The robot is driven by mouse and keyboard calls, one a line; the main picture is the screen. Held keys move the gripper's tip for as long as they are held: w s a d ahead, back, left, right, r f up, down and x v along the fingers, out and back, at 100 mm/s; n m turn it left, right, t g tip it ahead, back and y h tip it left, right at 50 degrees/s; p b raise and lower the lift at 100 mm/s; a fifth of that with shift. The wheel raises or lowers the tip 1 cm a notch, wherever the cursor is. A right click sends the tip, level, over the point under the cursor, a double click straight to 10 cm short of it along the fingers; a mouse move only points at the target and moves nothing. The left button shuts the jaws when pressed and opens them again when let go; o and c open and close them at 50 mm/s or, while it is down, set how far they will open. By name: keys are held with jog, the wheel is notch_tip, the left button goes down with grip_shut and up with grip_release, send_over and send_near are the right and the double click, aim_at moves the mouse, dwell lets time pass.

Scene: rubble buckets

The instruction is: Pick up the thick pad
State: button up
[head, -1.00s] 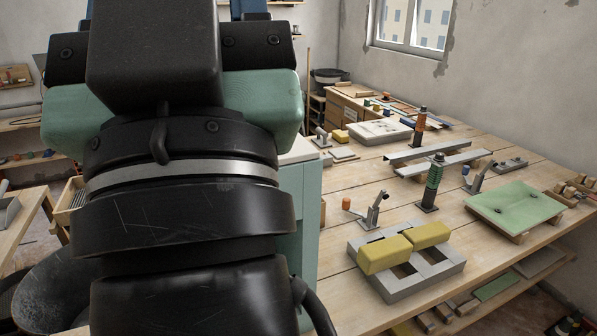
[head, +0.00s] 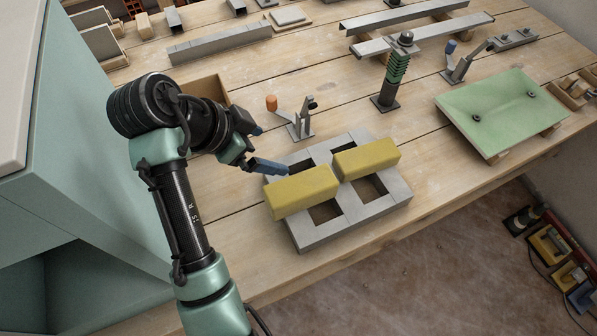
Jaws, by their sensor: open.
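Two yellow pads lie on a grey metal frame with square openings (head: 353,209) on the wooden bench. The left yellow pad (head: 302,191) is nearer and looks a little larger and thicker than the right yellow pad (head: 366,158), but the difference is small. My gripper (head: 272,148) is just behind and to the left of the left pad, with its blue-tipped fingers apart and nothing between them. The lower finger appears close to the left pad's back edge; I cannot tell whether it touches.
A toggle clamp with an orange knob (head: 291,117) stands just behind the frame. A green spring post (head: 391,78) and a pale green plate (head: 501,112) are to the right. A teal cabinet (head: 85,190) stands left. Bare bench lies in front of the frame.

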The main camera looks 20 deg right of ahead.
jog(key=s+f+m+g, duration=0.1)
jog(key=s+f, duration=0.1)
jog(key=shift+s+f+g+b, duration=0.3)
jog(key=shift+g, duration=0.1)
send_over(299, 185)
jog(key=a, duration=0.3)
jog(key=f, duration=0.4)
jog(key=shift+d+f, duration=0.25)
jog(key=shift+f, duration=0.1)
jog(key=shift+a+x, duration=0.15)
jog(key=shift+x, duration=1.45)
jog(key=shift+a+x, duration=0.15)
jog(key=shift+x, duration=1.45)
jog(key=shift+s+f, duration=0.1)
jog(key=shift+f, duration=0.05)
jog(key=c, duration=1.3)
